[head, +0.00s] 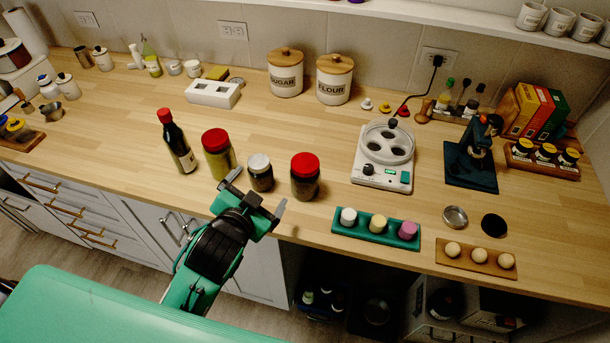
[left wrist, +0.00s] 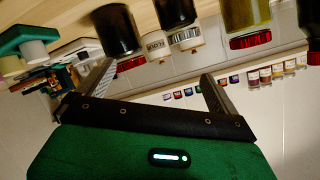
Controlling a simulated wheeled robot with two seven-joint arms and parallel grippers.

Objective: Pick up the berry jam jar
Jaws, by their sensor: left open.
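Three jars stand in a row near the counter's front edge: a yellowish jar with a red lid (head: 218,160), a smaller dark jar with a silver lid (head: 260,175) and a dark jar with a red lid (head: 305,180). I cannot read any label that tells which one is the berry jam jar. My left gripper (head: 256,195) is open and empty at the front edge, just in front of the silver-lidded jar. In the left wrist view the picture is upside down; the red-lidded dark jar (left wrist: 116,30) and the yellowish jar (left wrist: 246,14) show beyond the spread fingers (left wrist: 155,75). My right gripper is not in view.
A dark bottle (head: 177,145) stands left of the jars. A green tray (head: 376,230) with three small items and a white device (head: 383,155) are to the right. Sugar (head: 286,78) and flour (head: 334,85) canisters stand behind. The counter between is clear.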

